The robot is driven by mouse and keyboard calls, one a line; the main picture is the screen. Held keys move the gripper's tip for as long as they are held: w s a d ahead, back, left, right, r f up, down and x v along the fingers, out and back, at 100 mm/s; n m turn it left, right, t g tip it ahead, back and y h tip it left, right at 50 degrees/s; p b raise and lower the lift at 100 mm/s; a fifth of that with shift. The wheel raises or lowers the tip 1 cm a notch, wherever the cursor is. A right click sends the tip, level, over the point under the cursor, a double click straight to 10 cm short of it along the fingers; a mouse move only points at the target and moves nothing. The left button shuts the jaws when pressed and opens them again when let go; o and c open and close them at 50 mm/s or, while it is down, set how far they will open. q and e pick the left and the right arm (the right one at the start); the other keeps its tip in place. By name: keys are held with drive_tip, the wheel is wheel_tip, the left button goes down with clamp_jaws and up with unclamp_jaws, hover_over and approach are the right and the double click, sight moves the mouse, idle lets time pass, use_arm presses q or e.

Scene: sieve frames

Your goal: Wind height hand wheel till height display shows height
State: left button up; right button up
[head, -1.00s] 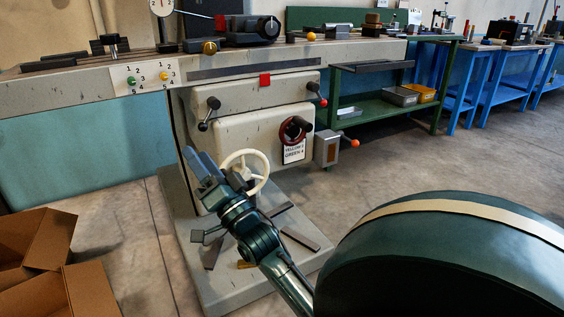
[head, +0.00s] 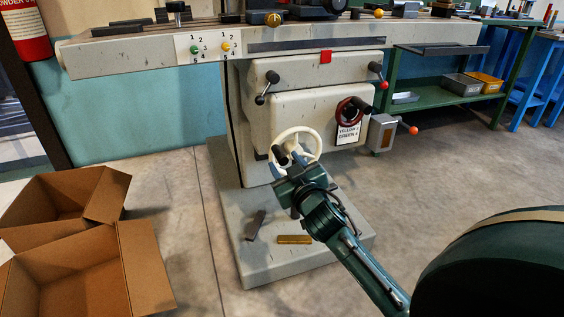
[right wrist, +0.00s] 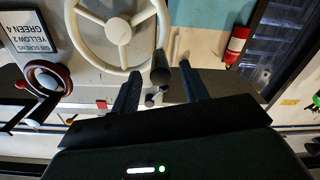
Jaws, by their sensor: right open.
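A cream hand wheel (head: 315,136) with a dark handle is on the front of the grey machine (head: 283,92). It fills the top of the right wrist view (right wrist: 118,31), where its dark handle (right wrist: 160,68) is between or just beyond my fingertips; contact cannot be told. My right gripper (head: 288,166) is open at the wheel's lower left; its two fingers also show in the right wrist view (right wrist: 158,80). A smaller dark red wheel (head: 341,111) is to the right, above a label reading YELLOW 2, GREEN 4. No height display is identifiable now. My left gripper is out of view.
Levers with dark (head: 260,100) and red (head: 381,85) knobs flank the machine front. Open cardboard boxes (head: 150,262) are at lower left. Floor between them and the machine base is clear.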

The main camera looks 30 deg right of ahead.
drive_tip(key=shift+b+x, duration=0.3)
drive_tip(key=shift+x, duration=1.35)
drive_tip(key=shift+c, duration=0.6)
clamp_jaws()
